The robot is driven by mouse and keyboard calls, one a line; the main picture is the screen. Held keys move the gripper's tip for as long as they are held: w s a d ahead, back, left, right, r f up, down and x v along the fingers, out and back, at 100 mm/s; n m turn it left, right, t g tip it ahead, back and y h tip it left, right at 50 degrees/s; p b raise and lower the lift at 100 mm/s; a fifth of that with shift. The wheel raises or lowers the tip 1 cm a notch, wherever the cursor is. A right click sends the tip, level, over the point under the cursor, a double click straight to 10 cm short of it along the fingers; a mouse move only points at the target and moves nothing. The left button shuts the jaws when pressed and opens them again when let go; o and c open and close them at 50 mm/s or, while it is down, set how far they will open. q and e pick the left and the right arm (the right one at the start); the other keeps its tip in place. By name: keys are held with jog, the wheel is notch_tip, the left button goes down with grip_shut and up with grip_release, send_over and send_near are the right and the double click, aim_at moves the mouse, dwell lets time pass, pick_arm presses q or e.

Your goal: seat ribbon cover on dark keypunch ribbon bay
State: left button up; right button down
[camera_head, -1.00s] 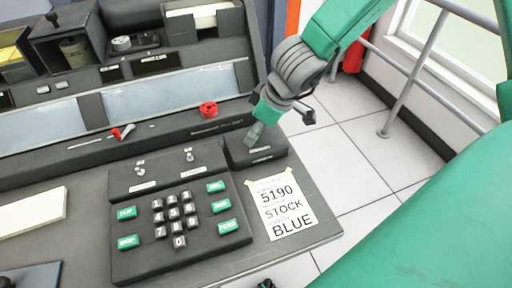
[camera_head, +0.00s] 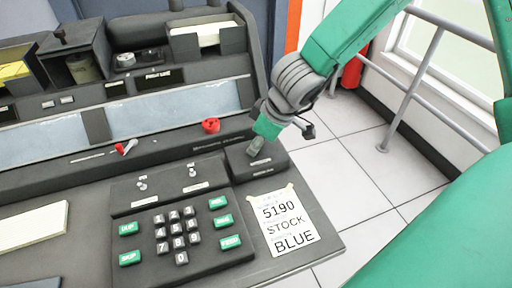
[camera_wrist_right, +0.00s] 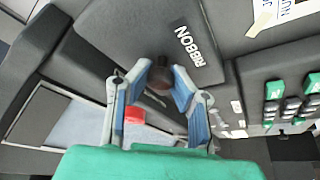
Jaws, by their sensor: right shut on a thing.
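The ribbon cover (camera_wrist_right: 205,22) appears as a dark panel with a white RIBBON label and a dark round knob in the right wrist view. My right gripper (camera_wrist_right: 160,82) has its blue-padded fingers closed around this knob. In the head view my right gripper (camera_head: 254,151) points down at the dark ribbon bay (camera_head: 272,170), a low block at the console's right end. The cover and bay look alike in colour, so I cannot tell whether a gap is between them. The fingers partly hide the knob. My left gripper is out of view.
A keypad (camera_head: 180,234) with green and grey keys lies left of the bay. A paper note (camera_head: 285,222) reading 5190 STOCK BLUE lies in front. A red knob (camera_head: 211,126) stands behind left. Tiled floor (camera_head: 370,165) and a grey railing lie right.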

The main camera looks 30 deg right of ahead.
jog(key=r+p, duration=0.3)
jog(key=r, duration=0.1)
jog(key=r+p, duration=0.3)
jog(key=r, duration=0.1)
jog(key=shift+d+r, duration=0.2)
jog(key=shift+r, duration=0.1)
jog(key=shift+a+r+p, duration=0.1)
jog(key=shift+r+p, duration=0.7)
jog(key=shift+p, duration=0.05)
jog(key=shift+r+p, duration=0.9)
jog(key=shift+p, duration=0.3)
